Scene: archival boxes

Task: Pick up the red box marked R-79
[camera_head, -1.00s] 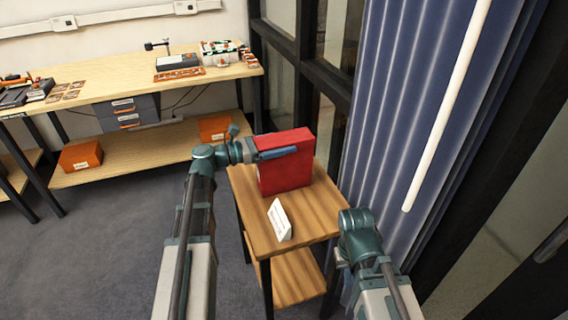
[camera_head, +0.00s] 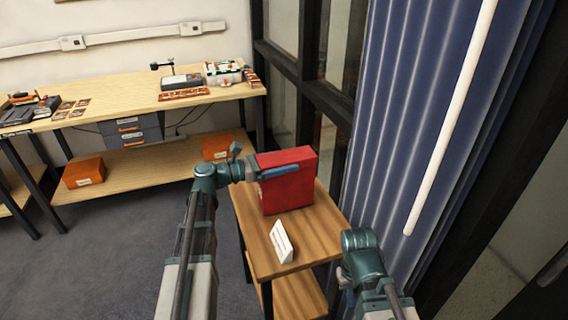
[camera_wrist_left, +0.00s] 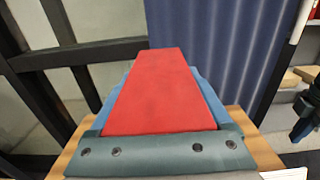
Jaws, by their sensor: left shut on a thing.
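The red box (camera_head: 288,190) stands upright on the small wooden table beside the blue curtain. No marking is readable on the faces I see. My left gripper (camera_head: 284,171) reaches it from the left, near its top, with a blue finger along the near face. In the left wrist view the red box (camera_wrist_left: 155,95) fills the space between the two blue fingers, so the gripper is shut on it. The box's base appears to rest on the tabletop. My right arm (camera_head: 362,255) is at the table's right front; its fingers are not clear enough to read.
A white card stand (camera_head: 281,242) stands on the small table (camera_head: 300,242) in front of the box. The blue curtain (camera_head: 405,120) and dark window frame are close behind and to the right. A long workbench (camera_head: 130,112) with orange boxes on its shelf is at the back left.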

